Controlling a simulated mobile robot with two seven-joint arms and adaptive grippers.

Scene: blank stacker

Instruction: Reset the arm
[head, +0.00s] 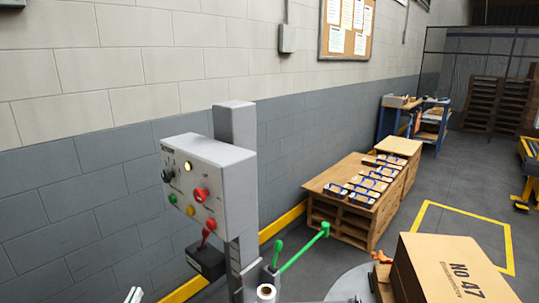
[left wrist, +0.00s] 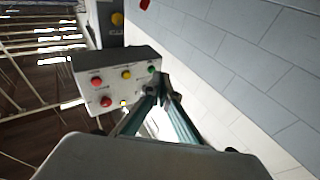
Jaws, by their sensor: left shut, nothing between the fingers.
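My left gripper (head: 133,295) shows only as a pale tip at the bottom edge of the head view, left of the grey control box (head: 208,180). In the left wrist view, the two fingers of my left gripper (left wrist: 158,92) come together at their tips, shut and empty. The control box (left wrist: 117,78) shows there just left of the fingertips, with red, yellow and green buttons on its face. I cannot tell whether the fingers touch it. My right gripper is in neither view.
The box is mounted on a grey post (head: 237,125) by the wall. A green lever (head: 303,248) stands right of it. A cardboard box (head: 450,270) is at the lower right. A wooden stand (head: 330,181) holds several blue-and-white items. Marked floor beyond is clear.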

